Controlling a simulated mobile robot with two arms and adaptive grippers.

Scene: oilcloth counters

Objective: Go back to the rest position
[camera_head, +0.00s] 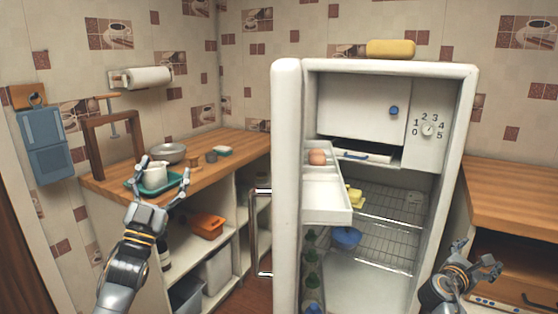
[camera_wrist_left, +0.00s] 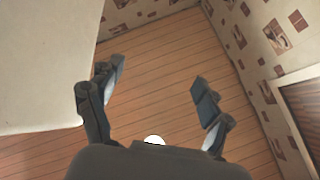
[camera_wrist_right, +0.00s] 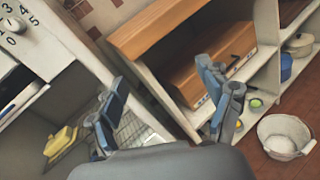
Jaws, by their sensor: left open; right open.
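My left gripper (camera_head: 163,170) is open and empty in the head view, raised in front of the left counter. Its spread fingers also show in the left wrist view (camera_wrist_left: 157,76), with wooden floor behind them. My right gripper (camera_head: 479,257) is open and empty at the lower right, beside the fridge's right side. In the right wrist view (camera_wrist_right: 161,74) its fingers are apart with nothing between them. The white fridge (camera_head: 468,90) stands open.
The fridge door (camera_head: 287,180) stands open at the left, with an egg (camera_head: 317,157) on its shelf. Inside are a yellow item (camera_head: 354,196) and a blue bowl (camera_head: 346,237). A white pitcher (camera_head: 154,176) stands on a green tray on the counter. A bucket (camera_wrist_right: 285,137) stands on the floor.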

